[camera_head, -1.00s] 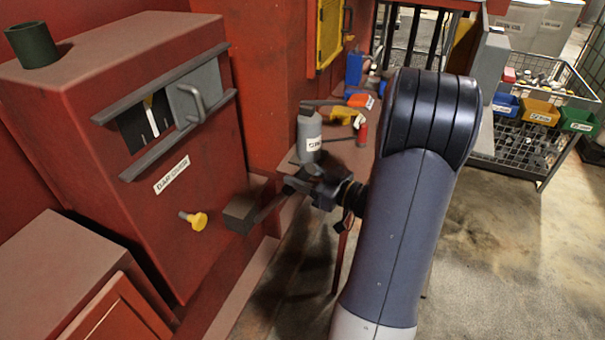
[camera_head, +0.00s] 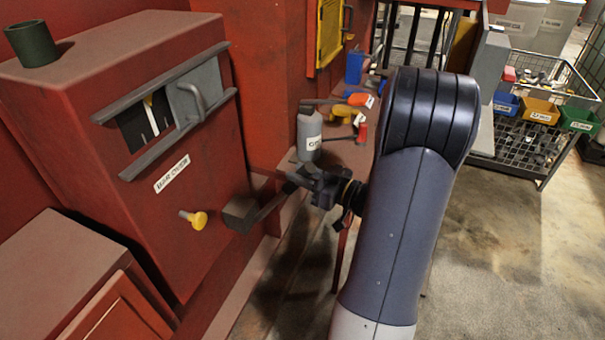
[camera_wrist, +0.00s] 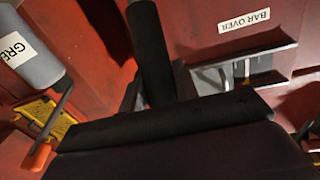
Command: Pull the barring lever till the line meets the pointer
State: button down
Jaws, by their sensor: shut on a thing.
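The barring lever (camera_head: 272,207) is a dark bar rising from a dark block (camera_head: 240,213) low on the red housing's right side. My gripper (camera_head: 303,180) is shut on the lever's upper end. The wrist view shows the black lever grip (camera_wrist: 152,50) running up from the dark gripper body. The window (camera_head: 136,130) in the housing shows a dark wheel with pale lines. A yellow pointer (camera_head: 148,101) is at its top. A pale line lies close below the pointer; whether they meet exactly is too small to tell.
A grey sliding cover (camera_head: 197,92) hides the window's right part. A yellow knob (camera_head: 197,220) sticks out of the housing. A grey bottle (camera_head: 309,135) and tools stand on the red ledge just behind my gripper. Open floor (camera_head: 500,250) lies to the right.

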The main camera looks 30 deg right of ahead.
jog(key=shift+s+d+f+b, duration=0.35)
jog(key=shift+s+f+b, duration=0.05)
jog(key=shift+b, duration=0.25)
jog(key=shift+r, duration=0.1)
jog(key=c, duration=1.1)
grip_release()
jog(key=b+v, duration=0.1)
jog(key=v, duration=0.9)
jog(key=shift+s+d+f, duration=0.2)
jog(key=shift+s+f, duration=0.1)
jog(key=shift+s, duration=0.05)
